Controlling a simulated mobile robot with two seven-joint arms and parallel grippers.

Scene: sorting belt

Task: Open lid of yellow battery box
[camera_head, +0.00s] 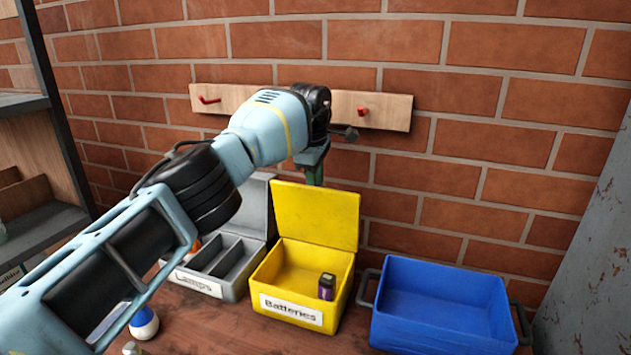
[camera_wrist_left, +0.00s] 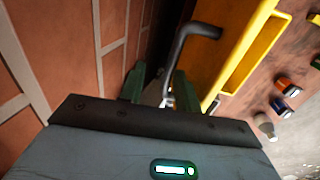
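The yellow battery box (camera_head: 339,310), labelled "Batteries", stands on the bench in the head view. Its lid (camera_head: 318,217) is raised, standing roughly upright at the back. One dark battery (camera_head: 327,287) is inside. My left gripper (camera_head: 316,172) points down at the lid's top edge, its tips partly hidden behind the lid. In the left wrist view its green fingers (camera_wrist_left: 160,90) are a little apart, with a dark bent handle (camera_wrist_left: 191,38) reaching toward the gap beside the yellow lid or box (camera_wrist_left: 243,52). I cannot tell whether they grip it. My right gripper is out of view.
A grey box labelled "Lamps" (camera_head: 238,291) stands open on the left. A blue crate (camera_head: 440,318) with dark handles stands on the right. A wooden rail (camera_head: 385,110) with red hooks is on the brick wall behind. Loose batteries (camera_wrist_left: 284,105) lie on the bench.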

